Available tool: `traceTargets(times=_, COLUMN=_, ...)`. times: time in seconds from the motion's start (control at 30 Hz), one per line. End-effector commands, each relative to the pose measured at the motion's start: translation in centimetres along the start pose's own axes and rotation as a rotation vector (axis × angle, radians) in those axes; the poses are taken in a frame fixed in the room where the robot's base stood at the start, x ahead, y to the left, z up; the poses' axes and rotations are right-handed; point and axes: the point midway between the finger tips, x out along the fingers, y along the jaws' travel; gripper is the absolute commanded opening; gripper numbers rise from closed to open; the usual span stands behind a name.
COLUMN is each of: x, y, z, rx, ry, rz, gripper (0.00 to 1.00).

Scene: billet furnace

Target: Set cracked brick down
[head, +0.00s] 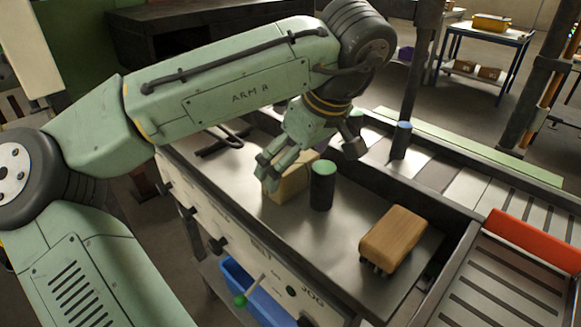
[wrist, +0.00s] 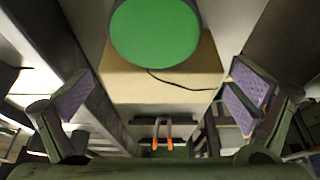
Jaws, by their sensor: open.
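The cracked brick (head: 283,187) is a tan block on the metal bench top (head: 340,200), partly hidden behind a dark cylinder with a green top (head: 322,187). In the wrist view a thin dark crack line runs across the brick (wrist: 135,88), and the green cylinder top (wrist: 155,33) covers part of it. My gripper (head: 312,158) is over the brick with its fingers spread. In the wrist view the gripper (wrist: 160,95) has a purple-padded finger on each side of the brick, with gaps visible. The brick's underside is hidden.
A wooden brush (head: 395,235) lies bristles down near the bench's right end. A blue-topped cylinder (head: 400,140) stands beyond the bench's dark back wall. A black handle-like tool (head: 225,140) lies at the left. A red bar (head: 540,243) edges the slatted surface at right. Bench top between cylinder and brush is clear.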

Motion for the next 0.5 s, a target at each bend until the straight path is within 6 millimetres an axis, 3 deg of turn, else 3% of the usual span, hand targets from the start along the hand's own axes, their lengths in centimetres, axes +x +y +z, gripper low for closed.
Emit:
traceTargets(times=0.2, x=2.3, y=-0.1, z=-0.1, rx=0.0, ry=0.0, rz=0.0, gripper=1.0)
traceTargets(times=0.5, x=2.6, y=-0.1, z=-0.1, rx=0.0, ry=0.001, rz=0.001, gripper=0.97)
